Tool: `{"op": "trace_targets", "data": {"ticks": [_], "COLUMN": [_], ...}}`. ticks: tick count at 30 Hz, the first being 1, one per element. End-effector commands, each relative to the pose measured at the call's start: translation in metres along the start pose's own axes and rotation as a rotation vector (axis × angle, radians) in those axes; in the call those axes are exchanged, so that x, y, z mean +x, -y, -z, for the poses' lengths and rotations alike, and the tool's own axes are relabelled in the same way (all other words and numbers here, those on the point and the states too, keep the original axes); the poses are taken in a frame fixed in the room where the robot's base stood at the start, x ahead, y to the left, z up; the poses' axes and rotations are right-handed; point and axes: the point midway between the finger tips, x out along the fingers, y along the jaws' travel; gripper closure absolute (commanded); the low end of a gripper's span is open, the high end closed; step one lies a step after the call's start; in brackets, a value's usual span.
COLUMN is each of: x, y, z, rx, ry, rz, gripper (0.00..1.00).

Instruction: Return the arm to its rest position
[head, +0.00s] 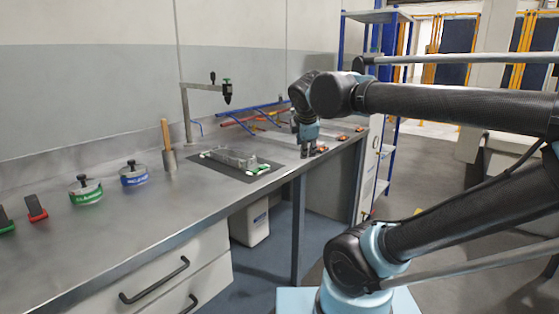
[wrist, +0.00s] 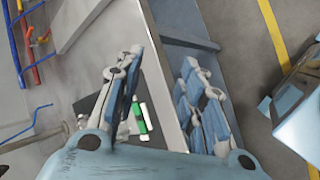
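My arm reaches in from the right of the head view, with its lower and upper links in the foreground. My gripper (head: 309,151) points down near the front edge of the steel workbench (head: 130,235), right of the metal fixture (head: 232,158). In the wrist view my gripper (wrist: 163,65) has its two fingers spread apart with nothing between them. The bench edge and floor show beyond the gap. Whether the fingertips touch the bench cannot be told.
The fixture lies on a dark mat (head: 264,178). A green pot (head: 86,193), a blue pot (head: 134,177) and a wooden-handled tool (head: 168,150) stand to its left. A stand (head: 186,112) and blue and red bars (head: 250,117) are behind. A blue shelf rack (head: 391,100) stands beyond.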

Motion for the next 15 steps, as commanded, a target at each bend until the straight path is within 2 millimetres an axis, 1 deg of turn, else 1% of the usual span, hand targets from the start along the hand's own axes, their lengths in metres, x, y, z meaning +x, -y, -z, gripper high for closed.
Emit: {"op": "trace_targets", "data": {"ticks": [1, 6, 11, 12, 14, 15], "x": [0.009, 0.033, 0.05, 0.054, 0.059, 0.062], "y": [0.018, 0.076, 0.133, 0.148, 0.168, 0.182], "z": [-0.012, -0.038, -0.053, -0.055, -0.057, -0.058], "rx": [0.103, 0.469, 0.812, 0.898, 1.026, 1.111], "ry": [0.015, 0.062, 0.116, 0.132, 0.156, 0.172], "rz": [0.035, 0.149, 0.247, 0.271, 0.305, 0.327], "gripper": [0.64, 0.64, 0.64, 0.64, 0.64, 0.64]}}
